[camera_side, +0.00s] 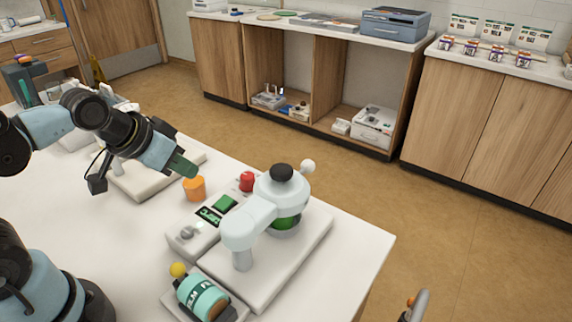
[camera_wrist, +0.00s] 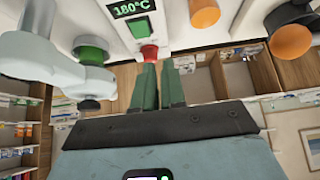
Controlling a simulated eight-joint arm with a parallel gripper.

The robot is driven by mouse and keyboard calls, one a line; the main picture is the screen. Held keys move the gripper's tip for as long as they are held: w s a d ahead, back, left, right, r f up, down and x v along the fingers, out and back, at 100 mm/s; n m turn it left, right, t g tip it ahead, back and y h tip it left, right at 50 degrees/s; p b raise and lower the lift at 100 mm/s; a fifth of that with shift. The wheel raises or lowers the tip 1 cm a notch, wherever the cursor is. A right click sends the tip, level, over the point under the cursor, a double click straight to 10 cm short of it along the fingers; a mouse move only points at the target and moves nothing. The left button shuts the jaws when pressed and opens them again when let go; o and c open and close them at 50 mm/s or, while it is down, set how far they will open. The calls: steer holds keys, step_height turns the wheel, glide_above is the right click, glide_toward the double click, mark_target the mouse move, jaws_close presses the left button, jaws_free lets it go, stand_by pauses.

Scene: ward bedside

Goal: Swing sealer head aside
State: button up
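The sealer's white head (camera_side: 255,215) is a rounded arm on a post, with a black knob (camera_side: 282,172) on top and a small white knob (camera_side: 307,167) at its far side. It sits over a green round part (camera_side: 287,221) on a white base plate (camera_side: 290,265). The head also shows at the left of the wrist view (camera_wrist: 40,62). My gripper (camera_side: 188,170) is above the table, left of the sealer and apart from it. In the wrist view its green fingers (camera_wrist: 158,68) are slightly parted with nothing between them.
A control box (camera_side: 205,222) with display, green button and red button (camera_side: 246,181) adjoins the sealer. An orange container (camera_side: 194,188) stands just below my gripper. A teal cylinder (camera_side: 203,298) lies in a cradle at the front, near a yellow ball (camera_side: 178,269). Left tabletop is mostly clear.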

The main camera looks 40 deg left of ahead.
steer(key=o, duration=0.8)
steer(key=w+d+r+n, duration=0.1)
steer(key=w+d+r, duration=0.3)
steer(key=w, duration=0.1)
steer(key=shift+d+r+g+h, duration=0.2)
steer(key=shift+r+g+h, duration=0.1)
steer(key=shift+r+g, duration=0.1)
steer(key=n+g, duration=0.1)
steer(key=n, duration=0.1)
glide_toward(306, 162)
steer(key=shift+h, duration=0.3)
steer(key=x, duration=0.9)
steer(key=shift+w+a+f, duration=0.1)
steer(key=shift+a+f, duration=0.1)
steer(key=shift+a, duration=0.05)
steer(key=shift+c, duration=0.3)
jaws_close()
